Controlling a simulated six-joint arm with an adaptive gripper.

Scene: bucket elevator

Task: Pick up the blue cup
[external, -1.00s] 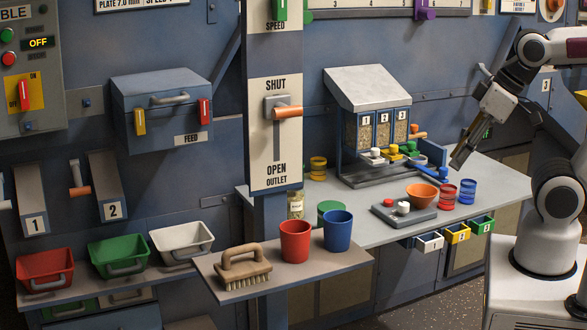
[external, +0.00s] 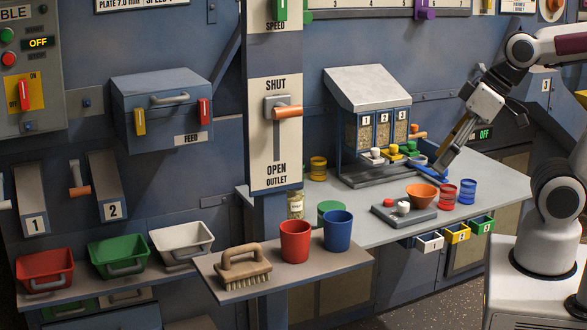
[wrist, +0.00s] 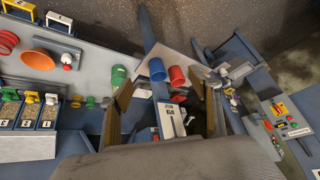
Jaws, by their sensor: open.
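The blue cup (external: 338,231) stands upright on the small grey shelf at the front, just right of the red cup (external: 295,241). In the wrist view the blue cup (wrist: 157,69) and the red cup (wrist: 177,76) lie ahead, seen between the two fingers. My gripper (external: 445,160) is up over the right part of the workbench, well to the right of and behind the blue cup. Its fingers point down and left. In the wrist view my gripper (wrist: 162,105) is spread open with nothing between the fingertips.
A wooden brush (external: 243,268) sits left of the red cup on the shelf (external: 330,258). An orange bowl (external: 422,194) and a scale (external: 404,213) are on the bench (external: 360,236). The tall lever post (external: 276,140) rises behind the shelf.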

